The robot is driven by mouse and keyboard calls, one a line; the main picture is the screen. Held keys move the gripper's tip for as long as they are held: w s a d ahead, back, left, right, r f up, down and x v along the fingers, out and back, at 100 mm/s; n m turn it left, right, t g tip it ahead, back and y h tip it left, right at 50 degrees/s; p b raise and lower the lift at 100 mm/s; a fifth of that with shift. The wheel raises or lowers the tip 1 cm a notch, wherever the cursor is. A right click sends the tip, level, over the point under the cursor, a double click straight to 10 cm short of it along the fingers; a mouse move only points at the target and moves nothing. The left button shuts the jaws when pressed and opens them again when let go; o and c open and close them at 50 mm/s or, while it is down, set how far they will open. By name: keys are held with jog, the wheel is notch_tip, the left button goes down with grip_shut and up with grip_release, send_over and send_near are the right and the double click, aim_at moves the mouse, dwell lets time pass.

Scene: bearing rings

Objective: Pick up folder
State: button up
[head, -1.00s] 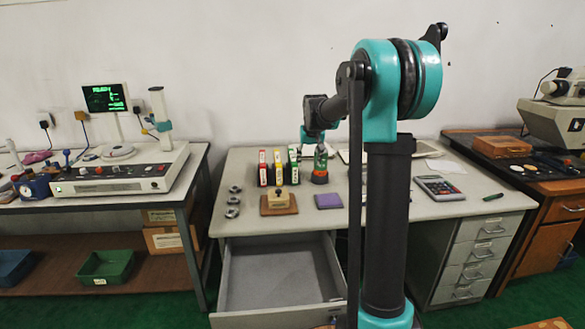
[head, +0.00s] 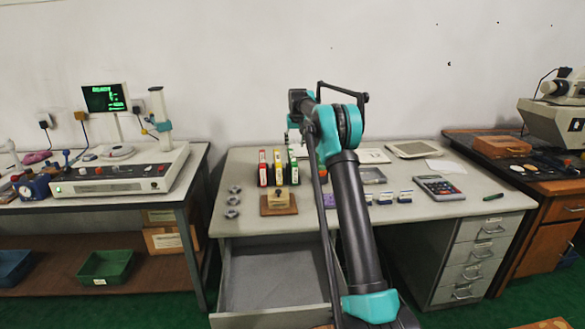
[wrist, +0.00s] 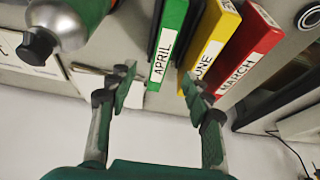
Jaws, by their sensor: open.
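Three upright folders stand side by side on the grey desk: a red one (head: 263,168), a yellow one (head: 278,167) and a green one (head: 293,172). In the wrist view the green folder (wrist: 168,42) reads APRIL, the yellow folder (wrist: 211,45) ends in UNE, and the red folder (wrist: 246,52) reads MARCH. My gripper (wrist: 158,85) is open and empty. The end of the green folder's labelled spine shows between its fingertips, and the right finger lies near the yellow folder. In the head view my arm hides most of the gripper.
A green and grey flask-like object (wrist: 68,18) stands close to the left finger. A wooden block with a knob (head: 278,202) and metal rings (head: 234,200) lie in front of the folders. The desk drawer (head: 272,275) is open. A calculator (head: 439,187) lies right.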

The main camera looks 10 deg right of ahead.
aim_at(294, 157)
jog(key=x, duration=0.8)
jog(key=shift+s+a+x, duration=0.1)
jog(key=shift+a+x, duration=0.05)
jog(key=shift+x, duration=1.2)
jog(key=shift+s+a+x, duration=0.1)
jog(key=shift+x, duration=1.25)
grip_shut()
